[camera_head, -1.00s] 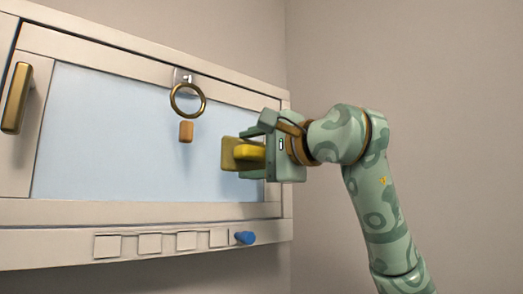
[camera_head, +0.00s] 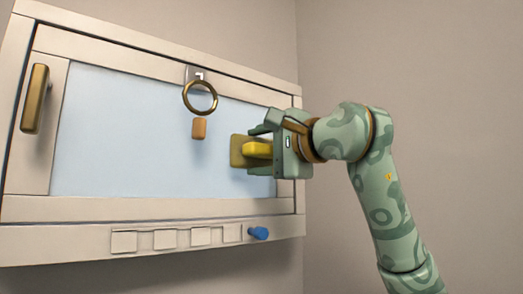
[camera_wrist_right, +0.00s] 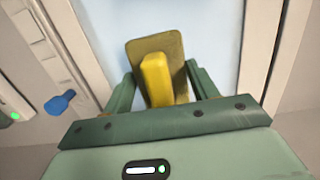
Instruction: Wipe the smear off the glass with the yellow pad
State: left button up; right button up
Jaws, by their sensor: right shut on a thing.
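The yellow pad has a yellow grip (camera_head: 257,149) on a flat olive-yellow plate (camera_head: 237,151). It is at the right part of the pale blue glass (camera_head: 120,130). My right gripper (camera_head: 268,150) is shut on the grip; the right wrist view shows the grip (camera_wrist_right: 156,80) between the fingers (camera_wrist_right: 160,88) and the plate (camera_wrist_right: 172,46) facing the glass. I cannot tell whether the plate touches the glass. No smear can be made out on the visible glass; the area behind the plate is hidden. My left gripper is not in view.
A beige frame (camera_head: 100,208) surrounds the glass, with a brass handle (camera_head: 35,98) at left. A brass ring (camera_head: 200,97) hangs at the top, with a small orange block (camera_head: 199,128) below. A blue knob (camera_head: 258,233) sticks out lower right, beside several square plates (camera_head: 165,239).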

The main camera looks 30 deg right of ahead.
jog(key=shift+w+p, duration=0.4)
jog(key=shift+w, duration=0.4)
